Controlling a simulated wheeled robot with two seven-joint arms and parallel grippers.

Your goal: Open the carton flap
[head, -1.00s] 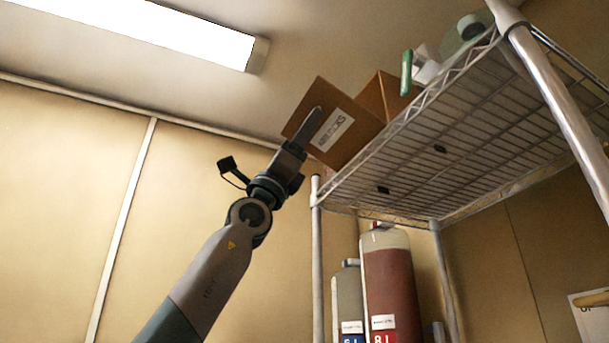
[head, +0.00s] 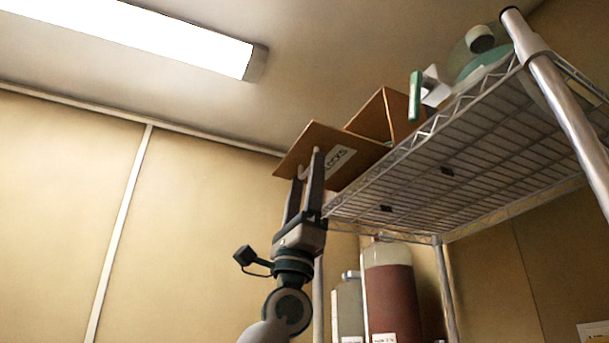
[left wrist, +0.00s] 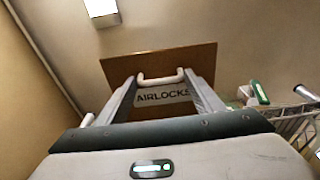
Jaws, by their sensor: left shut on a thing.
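The brown cardboard carton (head: 382,115) stands on the top wire shelf, at its near left edge. Its flap (head: 297,143) hangs out tilted past the shelf edge and carries a white label. In the left wrist view the flap (left wrist: 190,63) fills the middle, its label reading "AIRLOCKS". A pale handle (left wrist: 160,77) crosses the flap between my fingertips. My left gripper (head: 308,163) reaches up from below, shut on this handle, with its fingers spread to the handle's width. Much of the carton's inside is hidden. My right gripper is in neither view.
The wire shelf (head: 470,150) also bears a green and white item (head: 416,95) and a clear jug (head: 480,58) right of the carton. Bottles of dark red (head: 390,295) and grey (head: 349,308) stand below. The left wall side is free.

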